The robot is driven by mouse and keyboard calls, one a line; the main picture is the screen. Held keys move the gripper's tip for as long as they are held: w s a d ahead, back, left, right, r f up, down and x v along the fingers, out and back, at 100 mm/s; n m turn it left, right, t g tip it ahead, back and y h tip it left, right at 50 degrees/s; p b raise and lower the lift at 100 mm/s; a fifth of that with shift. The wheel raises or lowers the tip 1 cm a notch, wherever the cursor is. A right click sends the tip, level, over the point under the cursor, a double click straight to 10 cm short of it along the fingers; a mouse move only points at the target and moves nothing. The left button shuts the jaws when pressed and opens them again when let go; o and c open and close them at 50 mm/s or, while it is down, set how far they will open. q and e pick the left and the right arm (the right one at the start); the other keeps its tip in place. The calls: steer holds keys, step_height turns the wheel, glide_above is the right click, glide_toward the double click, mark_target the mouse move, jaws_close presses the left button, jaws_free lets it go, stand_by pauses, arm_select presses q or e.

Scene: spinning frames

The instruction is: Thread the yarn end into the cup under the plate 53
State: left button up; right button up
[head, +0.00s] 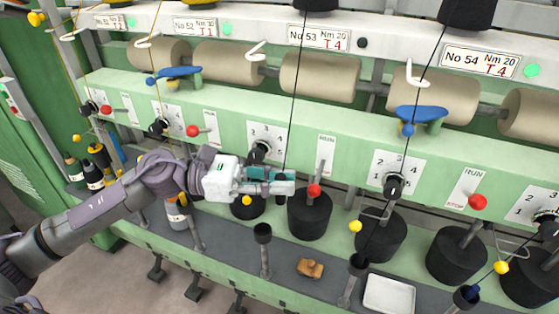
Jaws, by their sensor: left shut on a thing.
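Plate 53 (319,38) is a white label on the upper rail. A dark yarn (295,100) comes down past it to my left gripper. My left gripper (284,184) comes in from the left, level, with its teal fingers shut on the yarn at its lower end. The small dark cup (263,233) on a thin post, which lines up with plate 53, stands below and slightly left of the fingertips, apart from them. The fingers hide the yarn's tip. My right gripper is not in view.
Black cylinders (310,216) stand behind the cups, close to the fingers. A red knob (314,190) is just right of the fingertips. Another cup (358,263) stands to the right. A brown lump (310,268) and a white tray (388,294) lie on the grey ledge.

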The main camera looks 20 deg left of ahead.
arm_select(q)
steer(key=shift+s+r, duration=0.2)
step_height(320, 180, down, 11)
steer(key=b, duration=0.6)
steer(key=w+f, duration=0.1)
steer(key=w, duration=0.6)
steer(key=a+f+b, duration=0.1)
steer(key=a+b, duration=0.3)
steer(key=a, duration=0.2)
steer(key=shift+w, duration=0.4)
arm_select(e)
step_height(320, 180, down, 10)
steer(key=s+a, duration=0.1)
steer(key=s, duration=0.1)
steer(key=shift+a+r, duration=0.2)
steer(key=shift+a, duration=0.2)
arm_select(q)
steer(key=shift+a, duration=0.1)
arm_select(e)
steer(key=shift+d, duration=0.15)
